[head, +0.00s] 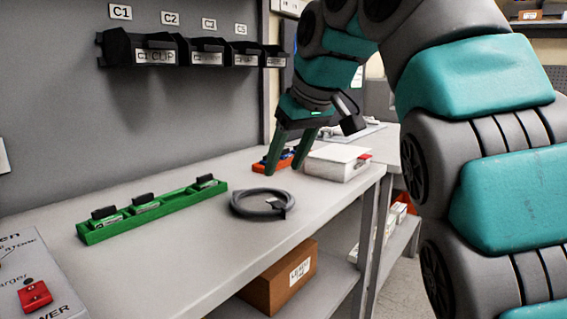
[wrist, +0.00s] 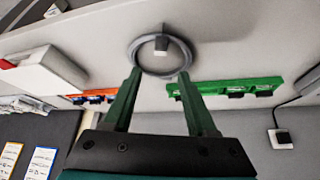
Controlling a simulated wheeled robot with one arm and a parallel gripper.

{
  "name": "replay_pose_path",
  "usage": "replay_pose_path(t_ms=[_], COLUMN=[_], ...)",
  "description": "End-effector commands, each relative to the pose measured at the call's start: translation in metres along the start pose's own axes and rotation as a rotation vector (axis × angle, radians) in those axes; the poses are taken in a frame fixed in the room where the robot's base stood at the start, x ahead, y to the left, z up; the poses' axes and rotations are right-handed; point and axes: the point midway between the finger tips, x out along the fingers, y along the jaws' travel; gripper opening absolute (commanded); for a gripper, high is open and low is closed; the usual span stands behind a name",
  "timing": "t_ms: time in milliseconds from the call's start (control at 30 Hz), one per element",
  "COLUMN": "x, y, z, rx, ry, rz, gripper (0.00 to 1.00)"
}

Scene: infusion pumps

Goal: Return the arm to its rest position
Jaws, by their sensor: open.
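My arm reaches over the bench from the right in the head view. My gripper (head: 285,158) has two green fingers that are apart and point down, with nothing held between them. In the wrist view, my gripper (wrist: 160,82) also shows apart and empty, with a coiled dark cable (wrist: 160,45) beyond the fingertips. In the head view, the coiled cable (head: 240,207) lies on the bench in front of my gripper.
A green rail (head: 150,212) with several dark clips lies on the bench at left. A red-orange tray (head: 275,163) and a white box (head: 338,160) sit close to my gripper. Black wall bins (head: 155,52) hang behind. A cardboard box (head: 284,278) is on the lower shelf.

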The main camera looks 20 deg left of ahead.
Motion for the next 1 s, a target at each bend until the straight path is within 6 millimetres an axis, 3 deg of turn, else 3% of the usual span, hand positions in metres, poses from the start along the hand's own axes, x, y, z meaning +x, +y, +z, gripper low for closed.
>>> replay_pose_path(t_ms=[167,367,700,1000], x=[0.001,0.009,0.034,0.063], y=[0.005,0.032,0.067,0.062], z=[0.005,0.043,0.155,0.278], rx=[0.028,0.191,0.503,0.707], ry=[-0.006,-0.05,-0.167,-0.303], rz=[0.003,0.019,0.066,0.104], gripper=[0.57,0.57,0.57,0.57])
